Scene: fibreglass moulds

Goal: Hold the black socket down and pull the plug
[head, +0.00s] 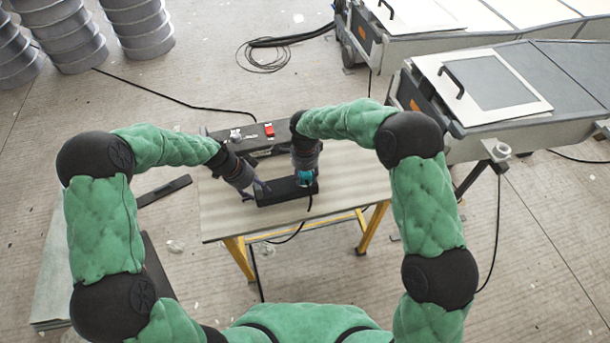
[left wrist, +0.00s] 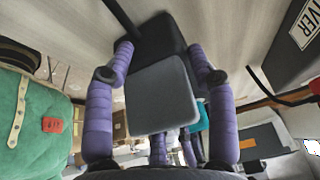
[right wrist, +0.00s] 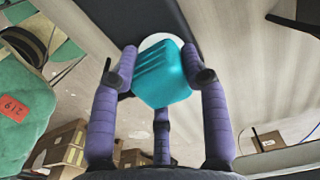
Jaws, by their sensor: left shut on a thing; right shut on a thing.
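The black socket (head: 277,192) is a long dark bar lying on the small table's top. My left gripper (head: 258,188) is shut on its left end; in the left wrist view (left wrist: 163,62) the purple fingers press both sides of the block, with its grey end face (left wrist: 162,95) towards the camera. The teal plug (head: 305,175) is at the socket's right part. My right gripper (head: 305,181) is shut on the plug; in the right wrist view its fingers flank the plug (right wrist: 160,75). A white round face (right wrist: 158,40) shows behind it. Whether the plug is fully seated cannot be told.
The table (head: 350,185) has a pale top and yellow legs, with free room at its right. A black case with a red switch (head: 268,130) stands behind the socket. A black cable (head: 290,237) hangs off the front edge. Grey machines (head: 530,90) stand at the right.

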